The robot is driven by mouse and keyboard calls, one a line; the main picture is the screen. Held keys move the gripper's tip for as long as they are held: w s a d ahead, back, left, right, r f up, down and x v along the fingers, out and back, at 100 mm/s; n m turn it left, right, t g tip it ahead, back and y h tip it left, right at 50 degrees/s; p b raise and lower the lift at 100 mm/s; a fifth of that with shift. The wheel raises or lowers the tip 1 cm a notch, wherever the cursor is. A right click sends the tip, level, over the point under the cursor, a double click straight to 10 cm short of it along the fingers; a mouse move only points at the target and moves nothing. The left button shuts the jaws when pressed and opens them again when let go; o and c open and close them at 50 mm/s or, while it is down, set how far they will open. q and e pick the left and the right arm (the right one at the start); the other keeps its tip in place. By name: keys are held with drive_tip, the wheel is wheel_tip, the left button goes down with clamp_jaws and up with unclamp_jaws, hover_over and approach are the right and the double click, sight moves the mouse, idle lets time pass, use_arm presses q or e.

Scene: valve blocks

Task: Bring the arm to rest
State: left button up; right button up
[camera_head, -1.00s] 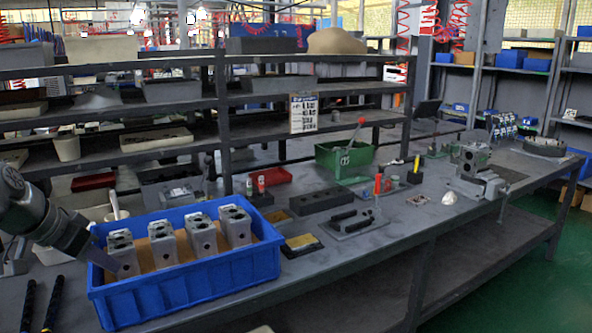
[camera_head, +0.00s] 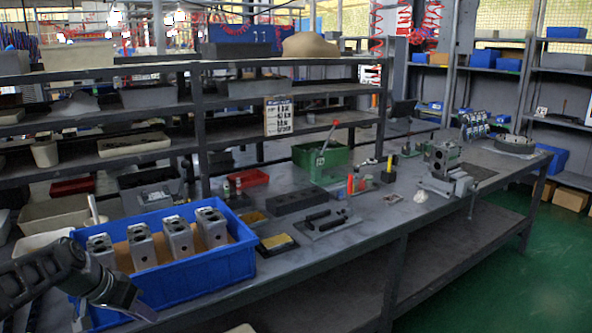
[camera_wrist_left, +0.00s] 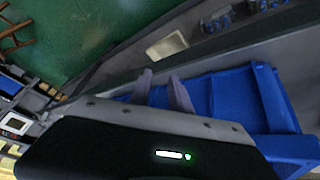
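My left arm comes in from the left in the head view. Its gripper (camera_head: 138,308) is in front of the near left corner of a blue bin (camera_head: 215,270). In the left wrist view the two grey fingers (camera_wrist_left: 163,88) stand apart with nothing between them, and blue bin walls (camera_wrist_left: 235,100) show beyond them. Several grey valve blocks (camera_head: 178,238) stand in a row in the bin, apart from the gripper. The arm hides part of the bin's left end. My right gripper is not in view.
The bin sits on a long grey workbench (camera_head: 345,250). A black block with holes (camera_head: 298,201), a green box (camera_head: 320,162) and a metal fixture (camera_head: 440,165) stand farther right. Shelves (camera_head: 100,125) rise behind. Green floor (camera_head: 530,260) lies open at right.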

use_arm(q)
drive_tip(key=s+d+f+n+g+h+p, duration=0.1)
drive_tip(key=s+d+f+p, duration=0.15)
drive_tip(key=d+f, duration=0.75)
drive_tip(key=s+d+f+n+g+p, duration=0.15)
drive_tip(key=s+d+f, duration=0.25)
drive_tip(key=d+f, duration=0.6)
drive_tip(key=s+d+f+p, duration=0.1)
drive_tip(key=s+d+f, duration=0.2)
drive_tip(key=s, duration=0.4)
drive_tip(key=s+d+f+g+p, duration=0.1)
drive_tip(key=s+d+f, duration=0.2)
drive_tip(key=s, duration=0.4)
drive_tip(key=s+d+f+g+p, duration=0.1)
drive_tip(key=s+d+f, duration=0.2)
drive_tip(key=s+d, duration=0.2)
drive_tip(key=s+n, duration=0.1)
drive_tip(key=s, duration=0.1)
drive_tip(key=shift+s+d+h, duration=0.15)
drive_tip(key=shift+s+h, duration=0.15)
drive_tip(key=shift+h, duration=0.1)
drive_tip(key=shift+f, duration=0.1)
